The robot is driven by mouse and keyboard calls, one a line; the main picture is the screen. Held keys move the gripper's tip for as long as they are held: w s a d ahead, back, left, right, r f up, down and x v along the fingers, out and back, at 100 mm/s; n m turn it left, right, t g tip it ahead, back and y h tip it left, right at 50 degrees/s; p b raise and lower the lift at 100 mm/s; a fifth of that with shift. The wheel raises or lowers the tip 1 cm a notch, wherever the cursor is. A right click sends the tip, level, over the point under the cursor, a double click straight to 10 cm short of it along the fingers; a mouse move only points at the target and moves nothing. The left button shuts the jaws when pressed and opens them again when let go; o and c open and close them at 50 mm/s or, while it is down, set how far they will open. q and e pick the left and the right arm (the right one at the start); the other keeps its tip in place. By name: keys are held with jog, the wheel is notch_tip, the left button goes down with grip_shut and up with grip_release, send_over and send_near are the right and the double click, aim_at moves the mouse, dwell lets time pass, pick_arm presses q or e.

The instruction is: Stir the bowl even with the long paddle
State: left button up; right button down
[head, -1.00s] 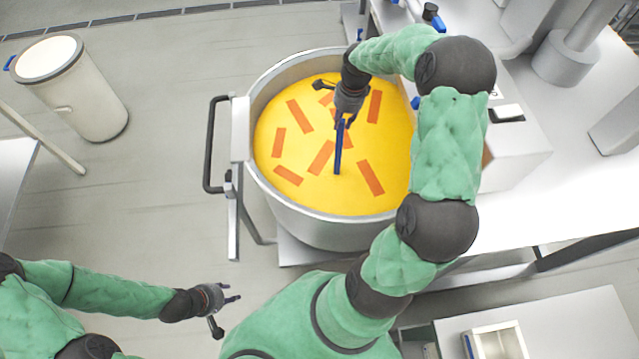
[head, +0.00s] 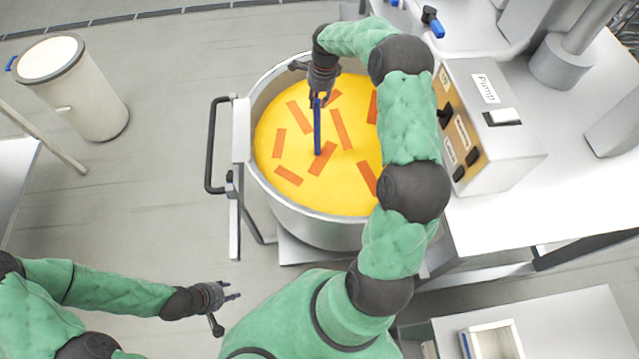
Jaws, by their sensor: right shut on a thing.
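The bowl (head: 318,232) is a large round steel vessel filled with yellow contents (head: 300,192). Several orange-red strips (head: 341,129) lie spread over the yellow surface at different angles. My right gripper (head: 317,98) is over the far part of the bowl, shut on the blue long paddle (head: 317,135). The paddle points down, and its lower end meets the yellow surface near the middle. My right arm covers part of the bowl's right side. My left gripper (head: 228,308) is open and empty, low and left of the bowl, away from it.
A control box (head: 490,130) labelled Pump stands on the white counter right of the bowl. A black handle (head: 210,145) sticks out on the bowl's left. A pale bin (head: 85,100) stands at far left. Floor between is clear.

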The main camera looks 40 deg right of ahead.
jog(key=s+a, duration=0.4)
jog(key=s, duration=0.3)
jog(key=shift+s+a+b, duration=0.25)
jog(key=shift+a+b, duration=0.1)
jog(key=shift+a, duration=0.05)
jog(key=shift+s, duration=0.1)
jog(key=s+a, duration=0.5)
jog(key=s, duration=0.3)
jog(key=w+d, duration=0.5)
jog(key=d, duration=0.6)
jog(key=w, duration=0.3)
jog(key=w+p, duration=0.1)
jog(key=w, duration=0.3)
jog(key=w+a, duration=0.1)
jog(key=w, duration=0.3)
jog(key=shift+a, duration=0.1)
jog(key=s+a, duration=0.4)
jog(key=s, duration=0.3)
jog(key=shift+s+a, duration=0.4)
jog(key=shift+s, duration=0.1)
